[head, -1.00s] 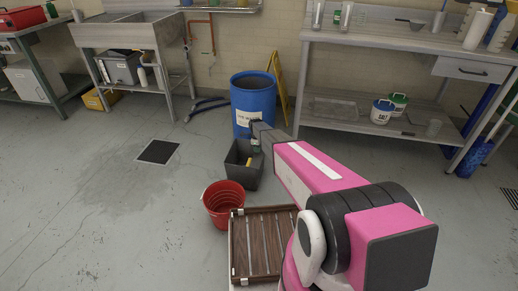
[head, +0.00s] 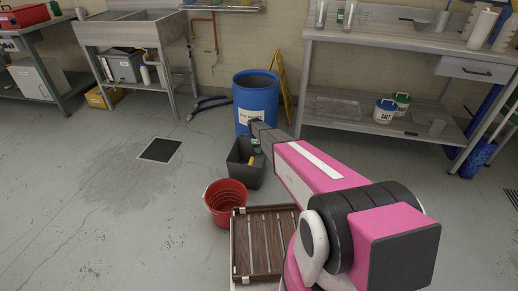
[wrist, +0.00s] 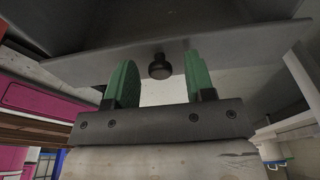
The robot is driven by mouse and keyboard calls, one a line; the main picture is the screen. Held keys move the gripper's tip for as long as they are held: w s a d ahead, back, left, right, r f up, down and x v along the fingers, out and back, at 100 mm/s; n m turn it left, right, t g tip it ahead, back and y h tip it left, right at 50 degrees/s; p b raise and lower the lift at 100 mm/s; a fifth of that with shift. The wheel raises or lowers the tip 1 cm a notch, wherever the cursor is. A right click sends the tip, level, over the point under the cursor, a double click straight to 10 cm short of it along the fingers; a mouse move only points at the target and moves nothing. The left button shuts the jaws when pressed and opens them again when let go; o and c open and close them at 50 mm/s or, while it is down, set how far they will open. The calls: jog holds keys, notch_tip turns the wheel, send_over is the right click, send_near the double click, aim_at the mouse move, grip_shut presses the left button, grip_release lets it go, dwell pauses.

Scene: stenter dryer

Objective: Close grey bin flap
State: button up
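My gripper (wrist: 160,82) is open, with two green fingers apart in the wrist view. A small round black knob (wrist: 160,67) shows between the fingertips, with clear gaps on both sides. It is on a grey panel (wrist: 218,48) that spans the upper wrist view and looks like the flap; I cannot tell how far it stands open. In the head view a dark grey bin (head: 240,177) stands on the floor in front of the blue drum, with something yellow inside. My arm covers its right side, and no flap can be made out there.
A blue drum (head: 257,103) stands behind the bin, with a yellow folding sign (head: 285,85) beside it. A red bucket (head: 226,206) and a brown slatted tray (head: 240,262) are close in front. The floor to the left is clear around a drain (head: 160,150).

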notch_tip(320, 180, up, 11)
jog(key=a, duration=0.1)
jog(key=shift+w+a+f, duration=0.15)
jog(key=shift+w+a, duration=0.1)
jog(key=shift+a, duration=0.1)
dwell(0.5)
jog(key=s+d+r+n, duration=0.3)
jog(key=s+r+n, duration=0.3)
jog(key=s, duration=0.7)
jog(key=s+d+r+n+y, duration=0.1)
jog(key=s+d+r+n, duration=0.3)
jog(key=s, duration=1)
jog(key=s+d+r+n, duration=0.3)
jog(key=s+r+n, duration=0.5)
jog(key=s+n, duration=0.3)
jog(key=s, duration=0.2)
jog(key=shift+s+d+n+t+y, duration=0.15)
jog(key=shift+s+n+t+y, duration=0.15)
jog(key=shift+s+y, duration=0.1)
jog(key=shift+r, duration=0.1)
